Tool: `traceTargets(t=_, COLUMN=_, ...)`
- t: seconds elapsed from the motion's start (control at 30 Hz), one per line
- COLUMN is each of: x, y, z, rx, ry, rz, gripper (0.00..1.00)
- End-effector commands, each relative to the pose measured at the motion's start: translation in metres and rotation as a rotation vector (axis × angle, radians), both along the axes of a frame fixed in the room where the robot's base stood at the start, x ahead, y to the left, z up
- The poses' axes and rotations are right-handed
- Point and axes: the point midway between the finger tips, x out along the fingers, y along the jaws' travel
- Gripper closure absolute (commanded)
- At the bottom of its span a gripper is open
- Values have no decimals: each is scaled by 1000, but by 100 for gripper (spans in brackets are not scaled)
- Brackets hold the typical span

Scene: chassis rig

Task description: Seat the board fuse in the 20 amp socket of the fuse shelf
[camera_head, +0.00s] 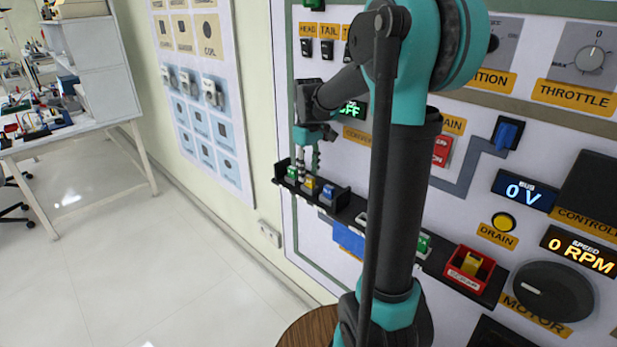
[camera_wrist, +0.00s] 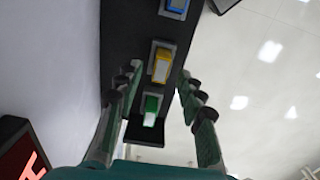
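The fuse shelf (camera_head: 344,207) is a dark ledge on the panel, with a green fuse (camera_head: 291,173), a yellow fuse (camera_head: 309,183) and a blue fuse (camera_head: 328,192) in a row. The green (camera_wrist: 151,108), yellow (camera_wrist: 160,65) and blue (camera_wrist: 175,7) pieces also show in the wrist view. My gripper (camera_head: 308,170) points down over the left end of the shelf. In the wrist view its fingers (camera_wrist: 160,74) are spread either side of the green and yellow pieces, with nothing visibly clamped. I cannot read any amp marking or tell which piece is the board fuse.
Farther right on the ledge are a green piece (camera_head: 423,243) and a red box (camera_head: 456,278) with a yellow piece (camera_head: 471,263) inside. My arm hides the ledge's middle. The panel stands close behind; open floor (camera_head: 170,260) lies left.

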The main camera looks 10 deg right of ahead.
Motion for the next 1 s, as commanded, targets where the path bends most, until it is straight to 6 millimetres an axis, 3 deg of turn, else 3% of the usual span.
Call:
traceTargets(t=0.2, x=0, y=0, z=46, rx=0, ry=0, rz=0, gripper=61)
traceTargets(t=0.43, x=0, y=0, z=82, rx=0, ry=0, rz=0, gripper=61)
traceTargets(t=0.63, x=0, y=0, z=94, rx=0, ry=0, rz=0, gripper=61)
traceTargets(t=1.0, x=0, y=0, z=95, rx=0, ry=0, rz=0, gripper=61)
